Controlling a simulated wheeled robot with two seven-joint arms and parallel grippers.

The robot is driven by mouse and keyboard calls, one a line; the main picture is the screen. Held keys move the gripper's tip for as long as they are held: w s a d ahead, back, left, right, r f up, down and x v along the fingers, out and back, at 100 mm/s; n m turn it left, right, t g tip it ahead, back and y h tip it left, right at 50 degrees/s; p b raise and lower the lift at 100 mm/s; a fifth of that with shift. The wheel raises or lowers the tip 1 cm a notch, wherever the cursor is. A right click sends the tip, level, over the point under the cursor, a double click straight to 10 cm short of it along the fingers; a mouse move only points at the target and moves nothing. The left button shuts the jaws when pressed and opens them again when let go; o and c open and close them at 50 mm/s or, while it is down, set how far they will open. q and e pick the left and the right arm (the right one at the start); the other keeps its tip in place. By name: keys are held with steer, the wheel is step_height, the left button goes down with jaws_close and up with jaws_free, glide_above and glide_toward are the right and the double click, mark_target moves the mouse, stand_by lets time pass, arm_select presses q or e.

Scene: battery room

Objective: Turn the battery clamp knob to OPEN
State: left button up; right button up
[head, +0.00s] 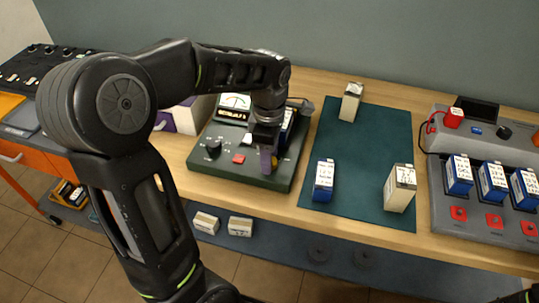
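The dark green battery tester (225,173) stands on the wooden bench, with a dial meter (235,101), a black knob (213,147) with marks around it and a red button (239,158). A blue and white battery (288,124) sits at its right side, partly behind my gripper. My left gripper (267,163) points down over the tester's right front part. Its fingers are seen nearly edge-on, so their gap is unclear. No clamp knob is clearly visible; the gripper covers that part of the panel. My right gripper is out of view.
A green mat (344,140) holds a blue battery (323,180) and two whitish ones (350,102) (399,187). A grey charger (477,214) with several blue batteries stands at the right. Boxes (205,222) lie on the lower shelf.

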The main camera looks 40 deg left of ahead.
arm_select(q)
steer(key=shift+o, duration=1.1)
step_height(320, 180, up, 8)
steer(key=shift+f, duration=0.1)
